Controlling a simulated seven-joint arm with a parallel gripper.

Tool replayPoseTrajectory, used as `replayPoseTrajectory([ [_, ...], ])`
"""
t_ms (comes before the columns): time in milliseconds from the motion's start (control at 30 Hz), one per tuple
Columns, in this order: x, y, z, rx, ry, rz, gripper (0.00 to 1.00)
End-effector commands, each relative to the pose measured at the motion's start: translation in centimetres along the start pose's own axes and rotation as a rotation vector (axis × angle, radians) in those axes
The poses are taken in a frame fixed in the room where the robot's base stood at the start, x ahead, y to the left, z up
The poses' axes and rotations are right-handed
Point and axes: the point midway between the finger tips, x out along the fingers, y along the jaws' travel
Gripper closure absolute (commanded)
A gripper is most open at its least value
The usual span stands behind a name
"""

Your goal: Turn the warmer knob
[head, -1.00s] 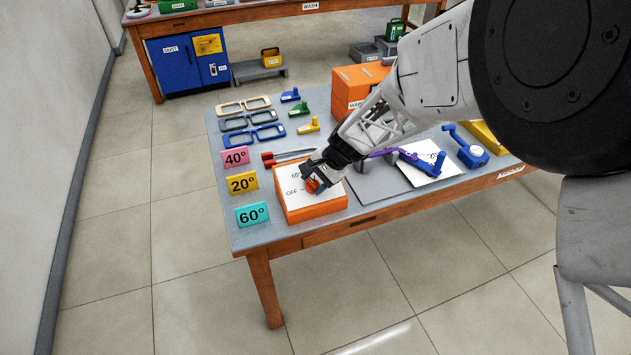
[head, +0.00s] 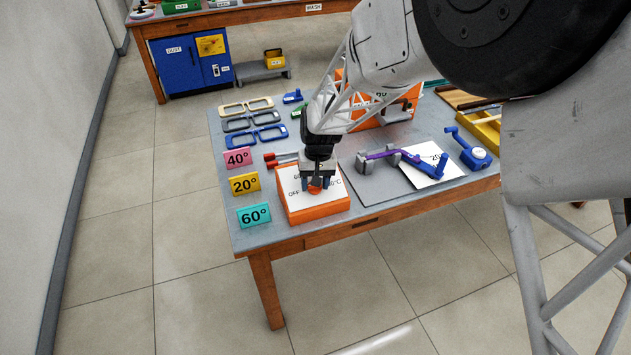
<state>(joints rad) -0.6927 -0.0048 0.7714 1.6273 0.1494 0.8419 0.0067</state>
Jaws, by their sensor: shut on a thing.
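The warmer is an orange box (head: 320,211) with a white dial top on the front left part of the table. Marks including "OFF" show on its top. My gripper (head: 317,187) points down over the middle of the top, its fingers shut on the knob (head: 316,185).
Pink 40° (head: 238,158), yellow 20° (head: 244,183) and teal 60° (head: 254,215) cards stand left of the warmer. Eyeglass frames (head: 250,121) lie behind. A grey stand with a purple temple piece (head: 378,155) and a blue tool (head: 470,152) are to the right.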

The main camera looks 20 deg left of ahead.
Motion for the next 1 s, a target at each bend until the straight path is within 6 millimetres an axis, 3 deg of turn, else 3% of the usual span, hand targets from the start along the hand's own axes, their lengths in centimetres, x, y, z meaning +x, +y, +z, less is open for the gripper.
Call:
replayPoseTrajectory([
  [400, 0.04, -0.44, 0.19, -0.193, -0.001, 0.114, 0.72],
  [900, 0.16, -0.44, 0.2, -0.214, -0.001, 0.127, 0.72],
  [933, 0.17, -0.45, 0.19, -0.214, -0.001, 0.127, 0.45],
  [1000, 0.18, -0.42, 0.2, -0.214, -0.001, 0.127, 0.34],
])
